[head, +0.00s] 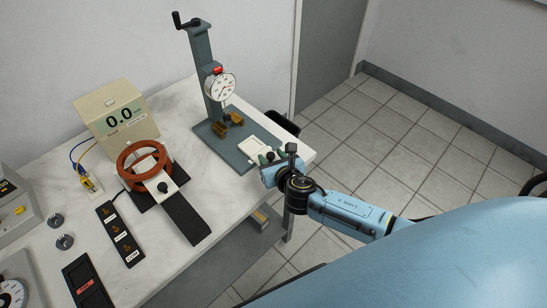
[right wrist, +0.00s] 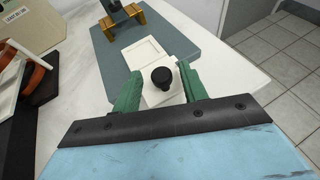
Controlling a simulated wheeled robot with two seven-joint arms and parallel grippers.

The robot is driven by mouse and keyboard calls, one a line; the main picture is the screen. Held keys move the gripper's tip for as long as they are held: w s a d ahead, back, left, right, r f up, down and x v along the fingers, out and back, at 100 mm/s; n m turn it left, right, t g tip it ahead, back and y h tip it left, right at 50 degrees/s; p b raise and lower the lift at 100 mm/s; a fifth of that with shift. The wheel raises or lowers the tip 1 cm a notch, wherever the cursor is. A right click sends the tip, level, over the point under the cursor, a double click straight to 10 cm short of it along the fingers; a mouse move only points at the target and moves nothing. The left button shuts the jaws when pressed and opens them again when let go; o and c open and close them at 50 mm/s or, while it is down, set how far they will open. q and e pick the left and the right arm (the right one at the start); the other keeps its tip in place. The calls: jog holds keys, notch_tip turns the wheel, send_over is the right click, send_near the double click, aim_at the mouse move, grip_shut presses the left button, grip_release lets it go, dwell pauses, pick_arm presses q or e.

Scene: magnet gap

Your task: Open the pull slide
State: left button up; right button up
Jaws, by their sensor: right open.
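A white slide plate (right wrist: 162,94) with a black knob (right wrist: 162,77) lies at the near end of the grey-blue stand base (right wrist: 106,62). In the head view a white plate (head: 255,147) shows on that base, and my gripper hides the knob. My right gripper (right wrist: 160,88) is open, with one green finger on each side of the knob. Gaps show between fingers and knob. In the head view the right gripper (head: 274,157) is at the base's right corner. Another white plate with a black knob (head: 162,187) sits at the red coil. My left gripper is not in view.
A dial gauge (head: 220,87) hangs on the stand above brass blocks (head: 228,124). A beige meter box (head: 117,112) reads 0.0. The red coil (head: 143,165) and a black switch strip (head: 120,236) stand left. The table edge is close to my right gripper.

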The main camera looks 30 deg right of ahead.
jog(key=p+v, duration=0.2)
jog(key=v, duration=1.1)
jog(key=shift+s, duration=0.2)
jog(key=s+d+f+m+g+b, duration=0.1)
jog(key=s+d+f+m+g, duration=0.2)
jog(key=f+m, duration=0.5)
jog(key=s+d+f+m+g+b, duration=0.1)
jog(key=s+f+m+g, duration=0.3)
jog(key=f, duration=0.7)
jog(key=s+d+f+m+g+b, duration=0.1)
jog(key=s+d+f+m+b, duration=0.1)
jog(key=s+f+m, duration=0.6)
jog(key=s+a+f+m+g+b, duration=0.1)
jog(key=s+f+m+g, duration=0.1)
jog(key=s+f+m, duration=0.4)
jog(key=s+a+f+m+g+y+b, duration=0.1)
jog(key=s+a+f+m+g, duration=0.1)
jog(key=s+f+m, duration=0.4)
jog(key=s+f, duration=0.3)
jog(key=s, duration=0.4)
jog(key=shift+s+a+m, duration=0.25)
jog(key=shift+s+m, duration=0.05)
jog(key=shift+m, duration=0.1)
